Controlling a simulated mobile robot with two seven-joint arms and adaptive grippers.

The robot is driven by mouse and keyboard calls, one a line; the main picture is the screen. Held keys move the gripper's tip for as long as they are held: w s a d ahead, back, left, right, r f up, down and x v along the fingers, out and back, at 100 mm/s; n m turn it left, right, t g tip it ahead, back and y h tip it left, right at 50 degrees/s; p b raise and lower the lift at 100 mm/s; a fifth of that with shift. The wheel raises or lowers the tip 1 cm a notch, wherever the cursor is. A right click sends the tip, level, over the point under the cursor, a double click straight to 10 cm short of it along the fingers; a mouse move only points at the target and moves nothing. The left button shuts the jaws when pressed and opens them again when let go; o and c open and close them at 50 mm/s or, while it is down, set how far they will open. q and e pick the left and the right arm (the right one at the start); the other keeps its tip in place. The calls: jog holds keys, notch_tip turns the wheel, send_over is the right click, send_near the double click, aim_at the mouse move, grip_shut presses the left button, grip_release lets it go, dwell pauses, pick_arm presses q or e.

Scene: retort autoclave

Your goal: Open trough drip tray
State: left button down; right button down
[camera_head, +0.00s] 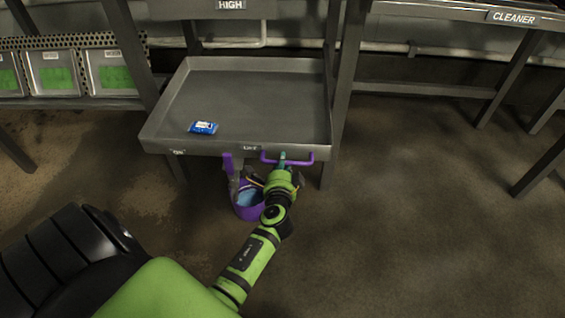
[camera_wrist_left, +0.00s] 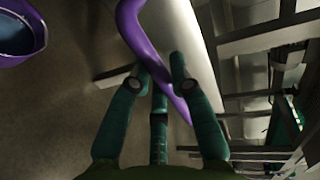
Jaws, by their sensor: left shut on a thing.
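A wide grey metal tray (camera_head: 265,95) with a raised rim sits between dark uprights. A purple bar handle (camera_head: 303,161) is on its front face, right of a small label. My left gripper (camera_head: 282,158) is at this handle, reaching up from below in the picture. In the left wrist view the purple handle (camera_wrist_left: 136,32) passes between the green fingers of my left gripper (camera_wrist_left: 161,72), which are shut on it. The fingers cover part of the handle. My right gripper is not in view.
A blue packet (camera_head: 203,128) lies on the tray. A purple bucket (camera_head: 248,206) with blue contents is below the tray's front edge, close to my left gripper; it also shows in the left wrist view (camera_wrist_left: 40,38). The floor to the right is clear.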

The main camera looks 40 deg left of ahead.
pick_arm(q)
jog(key=c, duration=1.1)
grip_release()
jog(key=v, duration=1.2)
